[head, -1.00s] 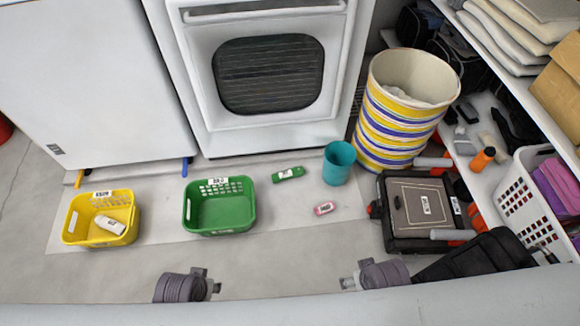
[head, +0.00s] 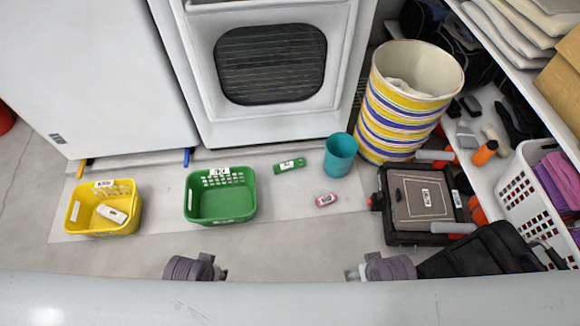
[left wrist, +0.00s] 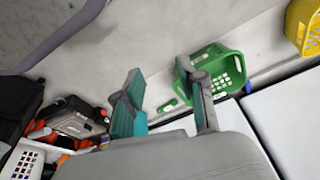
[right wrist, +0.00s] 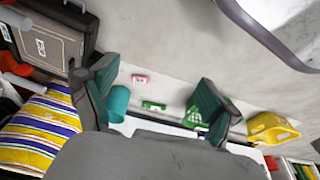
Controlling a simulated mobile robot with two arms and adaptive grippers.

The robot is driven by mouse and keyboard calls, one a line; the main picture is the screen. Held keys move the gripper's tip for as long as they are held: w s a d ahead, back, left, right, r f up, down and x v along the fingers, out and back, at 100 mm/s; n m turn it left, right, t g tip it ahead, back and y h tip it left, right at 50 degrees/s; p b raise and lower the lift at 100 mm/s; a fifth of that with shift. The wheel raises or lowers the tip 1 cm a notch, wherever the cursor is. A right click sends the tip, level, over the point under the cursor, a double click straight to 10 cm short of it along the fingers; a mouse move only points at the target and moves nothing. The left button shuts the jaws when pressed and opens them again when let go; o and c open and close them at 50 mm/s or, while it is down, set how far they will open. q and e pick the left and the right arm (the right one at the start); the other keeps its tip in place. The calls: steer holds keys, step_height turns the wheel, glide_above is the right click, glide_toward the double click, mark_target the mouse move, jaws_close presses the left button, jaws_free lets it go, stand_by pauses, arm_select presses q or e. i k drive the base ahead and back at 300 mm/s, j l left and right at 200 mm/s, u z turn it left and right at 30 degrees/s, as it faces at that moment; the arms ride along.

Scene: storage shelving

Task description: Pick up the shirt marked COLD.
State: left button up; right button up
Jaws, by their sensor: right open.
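Three small folded pieces with pale labels could be the shirts; I cannot read which is marked COLD. A green one (head: 290,165) and a pink one (head: 326,200) lie on the floor mat. A white one (head: 112,214) lies in the yellow basket (head: 128,228). The right wrist view shows the pink one (right wrist: 140,79) and green one (right wrist: 154,106) between and beyond my fingers. My left gripper (left wrist: 158,70) and right gripper (right wrist: 158,75) are open and empty, apart from all pieces. In the head view only my arm ends show at the bottom.
An empty green basket (head: 222,217) stands right of the yellow one. A teal cup (head: 340,155), a striped bin (head: 400,120) and a black case (head: 418,205) stand at the right. A white oven (head: 265,115) is behind. Shelving with a white basket (head: 515,195) fills the right edge.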

mark_target(292, 164)
steer(key=i+j+z, duration=0.1)
steer(key=i+z, duration=0.25)
steer(key=i+j+z, duration=0.15)
steer(key=z, duration=0.2)
